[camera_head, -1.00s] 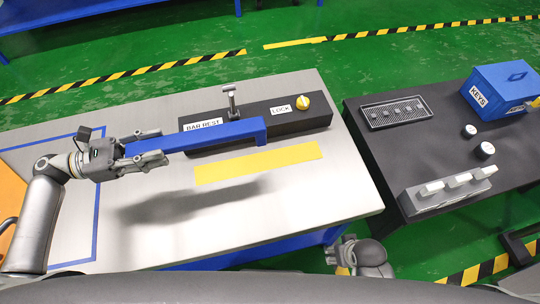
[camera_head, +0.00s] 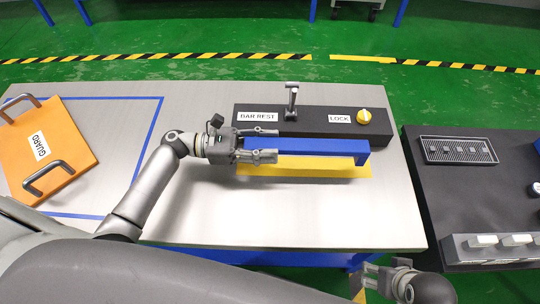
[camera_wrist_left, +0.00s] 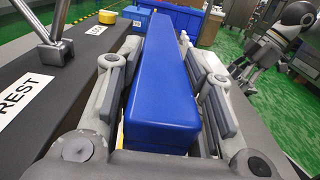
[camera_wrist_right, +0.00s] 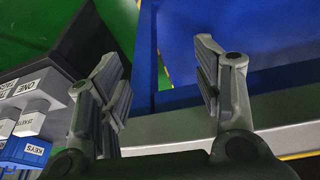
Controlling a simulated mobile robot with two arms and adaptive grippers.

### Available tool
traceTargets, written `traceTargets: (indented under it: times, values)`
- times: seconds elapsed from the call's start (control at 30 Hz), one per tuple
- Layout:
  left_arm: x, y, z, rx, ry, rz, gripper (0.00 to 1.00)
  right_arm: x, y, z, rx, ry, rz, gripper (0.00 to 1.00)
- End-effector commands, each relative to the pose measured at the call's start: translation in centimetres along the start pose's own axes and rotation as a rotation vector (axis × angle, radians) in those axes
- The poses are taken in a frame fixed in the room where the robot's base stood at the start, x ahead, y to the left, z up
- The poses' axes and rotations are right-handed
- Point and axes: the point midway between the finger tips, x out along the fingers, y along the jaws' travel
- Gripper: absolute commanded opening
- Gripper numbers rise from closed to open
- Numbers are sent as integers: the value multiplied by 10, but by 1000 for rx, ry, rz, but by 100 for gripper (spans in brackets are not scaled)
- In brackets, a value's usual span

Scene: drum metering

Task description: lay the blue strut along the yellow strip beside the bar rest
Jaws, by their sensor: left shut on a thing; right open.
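The blue strut (camera_head: 318,147) is held by its left end in my left gripper (camera_head: 268,144), which is shut on it. In the left wrist view the strut (camera_wrist_left: 161,90) runs away between the two fingers. The yellow strip (camera_head: 315,168) lies on the metal table in front of the bar rest (camera_head: 312,122), partly hidden by the strut. The strut is roughly parallel to the strip, over its far edge; I cannot tell whether it touches the table. My right gripper (camera_head: 378,276) is open and empty off the table's front edge; its spread fingers show in the right wrist view (camera_wrist_right: 165,85).
An orange guard (camera_head: 75,140) with handles lies at the left of the table. A lock with a yellow knob (camera_head: 364,116) and an upright lever (camera_head: 291,100) stand on the bar rest's block. A dark bench (camera_head: 425,205) stands at the right. The table's front middle is clear.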

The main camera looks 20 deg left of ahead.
Motion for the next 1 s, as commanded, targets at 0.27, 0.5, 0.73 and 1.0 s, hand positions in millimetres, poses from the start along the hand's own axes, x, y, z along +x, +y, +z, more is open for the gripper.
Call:
traceTargets:
  times: [0.27,0.5,0.73,1.0]
  values:
    - [8,1,-18,1,-3,1,0,-19,1,1,1,12,2,59]
    - [8,1,-38,2,-4,1,0,-20,1,4,2,13,3,59]
    - [8,1,-37,2,-3,1,0,-21,1,3,2,14,3,59]
    - [8,1,-41,1,0,0,55,-20,1,4,1,13,3,59]
